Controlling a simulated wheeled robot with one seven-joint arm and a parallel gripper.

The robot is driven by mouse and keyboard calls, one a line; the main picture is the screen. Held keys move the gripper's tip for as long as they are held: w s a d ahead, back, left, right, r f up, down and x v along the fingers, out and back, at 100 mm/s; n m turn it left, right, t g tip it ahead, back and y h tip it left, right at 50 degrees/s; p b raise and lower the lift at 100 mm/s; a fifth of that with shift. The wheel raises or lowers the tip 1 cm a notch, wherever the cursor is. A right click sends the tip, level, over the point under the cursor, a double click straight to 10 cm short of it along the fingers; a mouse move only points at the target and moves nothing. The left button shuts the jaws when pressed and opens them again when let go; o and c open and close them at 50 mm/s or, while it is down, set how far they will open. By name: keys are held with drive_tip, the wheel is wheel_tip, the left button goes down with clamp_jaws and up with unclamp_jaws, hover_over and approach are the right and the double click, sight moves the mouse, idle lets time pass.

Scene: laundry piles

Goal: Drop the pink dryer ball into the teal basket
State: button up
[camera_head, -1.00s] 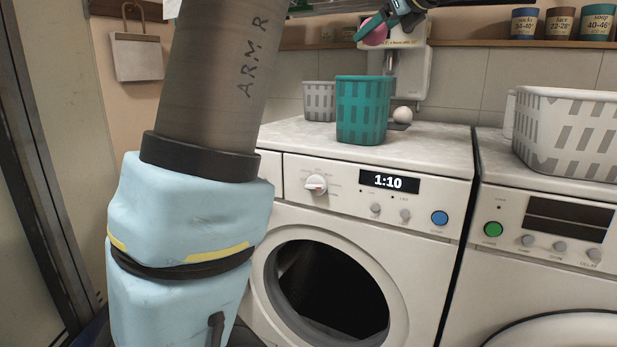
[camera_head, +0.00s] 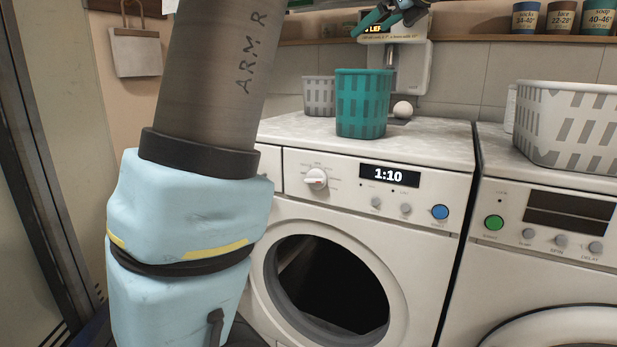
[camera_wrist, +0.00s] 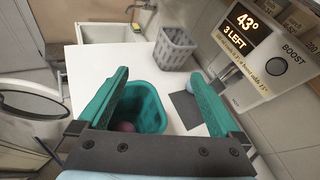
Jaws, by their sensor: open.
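The teal basket (camera_head: 364,105) stands upright on top of the left white washer. In the wrist view the teal basket (camera_wrist: 152,97) is below and between my fingers. The pink dryer ball (camera_wrist: 125,127) shows low inside the basket, partly hidden by its wall and my gripper; the head view does not show it. My gripper (camera_head: 385,17) is above the basket near the top of the head view, its fingers spread and empty. The wrist view also shows my gripper (camera_wrist: 159,76) open.
A grey slotted basket (camera_head: 319,96) stands behind left of the teal one. A white ball (camera_head: 403,110) sits behind right, beside a wall dispenser (camera_head: 413,68). A larger white basket (camera_head: 570,125) is on the right machine. The washer's front top is clear.

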drive_tip(key=b+v, duration=0.1)
drive_tip(key=v, duration=0.9)
